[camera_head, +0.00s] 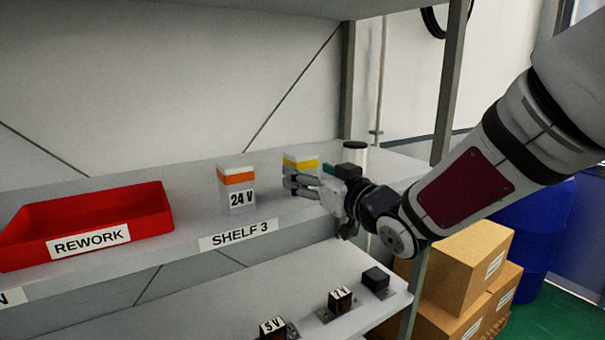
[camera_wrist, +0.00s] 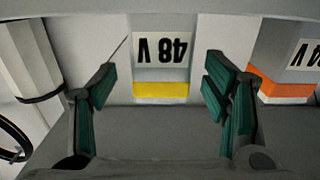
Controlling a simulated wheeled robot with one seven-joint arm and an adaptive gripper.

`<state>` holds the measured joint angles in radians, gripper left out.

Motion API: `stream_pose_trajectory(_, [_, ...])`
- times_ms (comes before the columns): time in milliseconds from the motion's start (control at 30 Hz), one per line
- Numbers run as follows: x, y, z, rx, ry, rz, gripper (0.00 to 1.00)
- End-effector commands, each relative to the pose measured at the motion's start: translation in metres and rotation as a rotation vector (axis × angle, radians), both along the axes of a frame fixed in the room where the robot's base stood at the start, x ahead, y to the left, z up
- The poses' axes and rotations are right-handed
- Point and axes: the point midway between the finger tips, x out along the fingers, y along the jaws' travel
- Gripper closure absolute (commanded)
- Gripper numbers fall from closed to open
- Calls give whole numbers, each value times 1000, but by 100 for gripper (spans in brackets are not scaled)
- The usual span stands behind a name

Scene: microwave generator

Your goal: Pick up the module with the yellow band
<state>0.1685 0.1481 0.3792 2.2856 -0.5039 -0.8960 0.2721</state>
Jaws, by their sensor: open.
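The module with the yellow band (camera_head: 300,163) stands upright on the upper shelf, partly hidden behind my gripper in the head view. In the wrist view this module (camera_wrist: 161,88) appears upside down, with a "48 V" label and a yellow stripe. My gripper (camera_head: 290,182) is at its front. In the wrist view my gripper (camera_wrist: 159,88) is open, with one green-padded finger on each side of the module and visible gaps between. I cannot tell from these frames how deep the fingers reach around it.
A module with an orange band (camera_head: 237,187), labelled "24 V", stands to the left on the same shelf. A red REWORK bin (camera_head: 90,222) is farther left. A white cylinder with a dark top (camera_head: 354,156) stands just right. Small dark modules (camera_head: 340,300) sit on the lower shelf.

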Motion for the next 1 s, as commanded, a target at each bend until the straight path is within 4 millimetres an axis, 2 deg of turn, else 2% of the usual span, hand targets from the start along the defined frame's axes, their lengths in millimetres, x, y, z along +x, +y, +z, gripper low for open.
stream_pose_trajectory(300, [30,22,-2,2,1,1,31])
stream_pose_trajectory(567, [33,24,-2,1,1,0,31])
stream_pose_trajectory(667, [33,24,-2,1,1,0,49])
stream_pose_trajectory(833, [33,24,-2,1,1,0,88])
stream_pose_trajectory(867, [33,24,-2,1,1,0,91])
stream_pose_trajectory(1000, [32,24,-1,1,-2,0,91])
